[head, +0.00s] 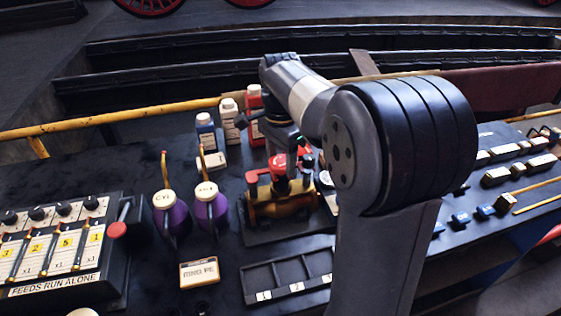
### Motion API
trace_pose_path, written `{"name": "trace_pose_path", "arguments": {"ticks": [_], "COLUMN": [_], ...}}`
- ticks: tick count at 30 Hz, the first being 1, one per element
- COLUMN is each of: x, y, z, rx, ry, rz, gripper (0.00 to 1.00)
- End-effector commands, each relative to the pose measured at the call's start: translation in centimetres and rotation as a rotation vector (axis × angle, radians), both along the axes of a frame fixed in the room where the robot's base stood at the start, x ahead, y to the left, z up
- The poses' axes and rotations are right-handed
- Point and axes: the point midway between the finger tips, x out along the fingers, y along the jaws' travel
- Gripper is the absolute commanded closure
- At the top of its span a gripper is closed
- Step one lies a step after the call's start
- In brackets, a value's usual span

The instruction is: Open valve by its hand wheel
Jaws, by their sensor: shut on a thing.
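The valve is a brass body (283,208) on a dark base plate in the middle of the head view. Red parts sit on top of it, and the red hand wheel (278,163) is partly covered by my gripper. My gripper (290,168) points down over the valve from above and is shut on the hand wheel. The fingertips are small and partly hidden, so the exact grip on the rim is hard to see. My arm hides the area to the right of the valve.
Two purple oil bottles (211,210) with yellow spouts stand left of the valve. White, blue and red bottles (229,122) stand behind it. A divided tray (262,281) lies in front. A lever panel (55,245) is at far left; several labelled blocks (497,176) are at right.

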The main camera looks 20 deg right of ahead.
Motion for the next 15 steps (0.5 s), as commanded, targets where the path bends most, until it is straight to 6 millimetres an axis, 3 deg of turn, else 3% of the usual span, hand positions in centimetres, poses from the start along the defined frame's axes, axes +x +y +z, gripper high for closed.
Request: {"name": "trace_pose_path", "arguments": {"ticks": [6, 15], "x": [-0.01, 0.01], "y": [0.04, 0.05], "z": [0.14, 0.01], "rx": [0.001, 0.001], "ry": [0.000, 0.000], "rz": [0.185, 0.210], "gripper": [0.73, 0.73]}}
